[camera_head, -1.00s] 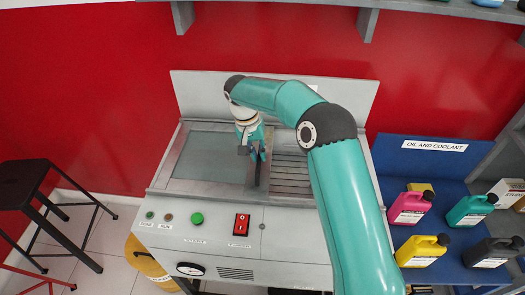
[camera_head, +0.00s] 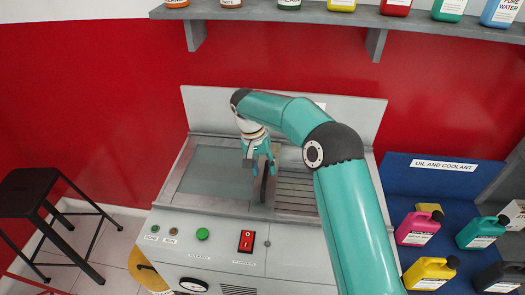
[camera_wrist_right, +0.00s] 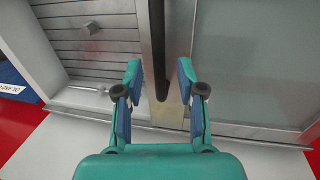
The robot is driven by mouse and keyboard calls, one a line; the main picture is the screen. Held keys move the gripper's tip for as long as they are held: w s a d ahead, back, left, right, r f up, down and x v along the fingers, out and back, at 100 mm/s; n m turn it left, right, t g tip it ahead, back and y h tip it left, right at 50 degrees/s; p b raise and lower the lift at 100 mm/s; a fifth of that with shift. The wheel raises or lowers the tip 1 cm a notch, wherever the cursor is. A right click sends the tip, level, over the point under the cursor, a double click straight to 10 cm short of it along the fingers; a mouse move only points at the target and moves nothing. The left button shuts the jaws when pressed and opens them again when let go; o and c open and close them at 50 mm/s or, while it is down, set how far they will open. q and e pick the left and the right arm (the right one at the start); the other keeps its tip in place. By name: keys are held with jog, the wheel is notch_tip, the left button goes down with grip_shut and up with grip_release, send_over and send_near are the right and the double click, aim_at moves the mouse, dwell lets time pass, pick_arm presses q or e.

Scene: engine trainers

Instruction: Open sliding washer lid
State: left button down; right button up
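The washer (camera_head: 215,255) is a grey metal cabinet with a raised back panel. Its sliding lid, a greyish glass panel (camera_head: 210,172), covers the left part of the top; slats show uncovered on the right. A dark bar handle (camera_head: 264,183) stands at the lid's right edge. My right gripper (camera_head: 262,165) is over the handle. In the right wrist view, the gripper (camera_wrist_right: 160,72) is open, with one finger on each side of the dark handle (camera_wrist_right: 158,50) and gaps visible. The glass panel (camera_wrist_right: 250,55) is on the right there. My left gripper is not in view.
Buttons and a red switch (camera_head: 246,241) are on the washer's front. A blue stand (camera_head: 395,185) with several bottles is at the right. A shelf (camera_head: 330,17) with bottles runs along the red wall above. A black stool (camera_head: 40,190) stands at the left.

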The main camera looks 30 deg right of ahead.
notch_tip(320, 180, up, 11)
jog(key=w+a, duration=0.1)
jog(key=shift+w+a+f, duration=0.15)
jog(key=shift+a+f, duration=0.05)
jog(key=shift+a, duration=0.15)
dwell(0.4)
